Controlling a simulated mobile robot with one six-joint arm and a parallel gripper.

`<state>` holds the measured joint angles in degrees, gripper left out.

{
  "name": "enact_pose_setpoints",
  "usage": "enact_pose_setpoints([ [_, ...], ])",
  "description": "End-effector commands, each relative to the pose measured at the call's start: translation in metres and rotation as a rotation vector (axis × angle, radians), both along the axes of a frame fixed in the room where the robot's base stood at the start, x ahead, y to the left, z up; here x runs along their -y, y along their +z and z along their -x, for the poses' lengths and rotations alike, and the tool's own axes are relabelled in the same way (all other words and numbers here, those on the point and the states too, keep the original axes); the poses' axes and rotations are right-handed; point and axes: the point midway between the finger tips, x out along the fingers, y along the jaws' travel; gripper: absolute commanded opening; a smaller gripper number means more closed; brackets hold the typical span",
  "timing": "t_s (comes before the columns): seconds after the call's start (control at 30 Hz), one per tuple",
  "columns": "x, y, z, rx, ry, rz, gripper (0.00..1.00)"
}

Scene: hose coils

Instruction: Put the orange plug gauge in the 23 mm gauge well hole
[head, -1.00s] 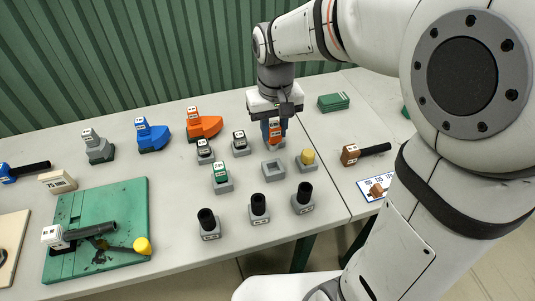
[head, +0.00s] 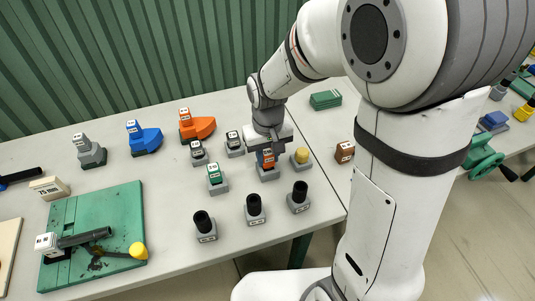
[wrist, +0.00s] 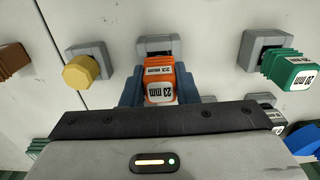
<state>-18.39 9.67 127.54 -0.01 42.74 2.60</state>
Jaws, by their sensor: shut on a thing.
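The orange plug gauge (wrist: 160,84), with 23 mm on its label, is between the blue fingers of my gripper (wrist: 160,92). My gripper is shut on it. In the head view, the gauge (head: 266,159) and my gripper (head: 266,153) are right over the grey square well block (head: 269,174) on the table. In the wrist view, the same well block (wrist: 158,42) shows just beyond the gauge, with part of its dark opening in sight. The gauge hides the rest, so I cannot tell whether its lower end is inside the hole.
A yellow plug in a grey block (head: 301,157) stands close on the right. A green plug in its block (head: 216,177) is on the left, and two dark-topped blocks (head: 234,145) (head: 198,152) stand behind. Several black-knobbed blocks (head: 255,207) stand in front.

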Motion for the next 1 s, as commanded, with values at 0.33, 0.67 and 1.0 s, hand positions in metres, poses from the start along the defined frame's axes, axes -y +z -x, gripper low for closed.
enact_pose_setpoints([
  [0.33,0.0,-0.003,0.0,0.0,0.001,0.0,0.42],
  [0.67,-0.001,-0.002,0.0,0.0,0.001,0.0,0.49],
  [1.0,-0.001,0.048,-0.001,0.006,0.002,-0.002,0.49],
])
